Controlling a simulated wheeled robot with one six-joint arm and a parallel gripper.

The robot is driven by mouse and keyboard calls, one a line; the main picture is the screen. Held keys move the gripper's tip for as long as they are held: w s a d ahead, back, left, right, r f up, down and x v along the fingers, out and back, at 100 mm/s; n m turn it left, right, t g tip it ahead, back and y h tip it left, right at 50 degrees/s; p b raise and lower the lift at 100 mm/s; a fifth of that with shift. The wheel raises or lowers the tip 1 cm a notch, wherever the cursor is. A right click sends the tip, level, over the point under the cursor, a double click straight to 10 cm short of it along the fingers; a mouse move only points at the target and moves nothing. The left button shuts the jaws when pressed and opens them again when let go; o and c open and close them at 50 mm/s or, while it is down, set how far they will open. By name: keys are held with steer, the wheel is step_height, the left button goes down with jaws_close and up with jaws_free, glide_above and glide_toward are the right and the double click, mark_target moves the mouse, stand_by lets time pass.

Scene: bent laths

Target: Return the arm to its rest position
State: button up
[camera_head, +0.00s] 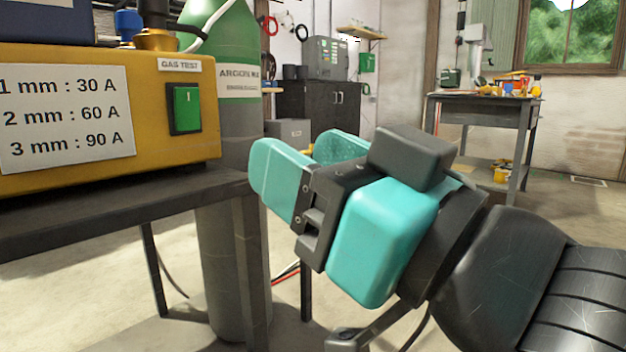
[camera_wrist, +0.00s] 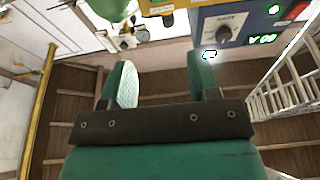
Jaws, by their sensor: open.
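My gripper (camera_head: 305,165) is teal and black and sits at the middle of the head view, on my dark arm that comes in from the lower right. Its two teal fingers stand apart with nothing between them. In the wrist view my gripper (camera_wrist: 158,85) also shows two separated fingers with an empty gap. The fingers are close to the right end of the dark bench in the head view; I cannot tell whether they touch anything, but a gap seems to show.
A yellow box (camera_head: 150,100) with a green switch (camera_head: 186,109) stands on the dark bench (camera_head: 120,212) at left. A gas cylinder (camera_head: 238,130) stands behind it. A dark cabinet (camera_head: 318,105) and a work table (camera_head: 480,108) are farther back. Open floor lies between.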

steer(key=w+d+f+m+g+h+p, duration=0.5)
steer(key=w+d+f+h+p, duration=0.15)
steer(key=d+h+p, duration=0.35)
steer(key=s+d+r+n+g+h+p, duration=0.25)
steer(key=s+d+g+p, duration=0.4)
steer(key=s+g, duration=0.35)
step_height(320, 180, up, 37)
steer(key=t+p, duration=0.1)
steer(key=p, duration=3.6)
steer(key=shift+s+a+r, duration=0.15)
steer(key=shift+s+a, duration=0.05)
steer(key=shift+s, duration=0.05)
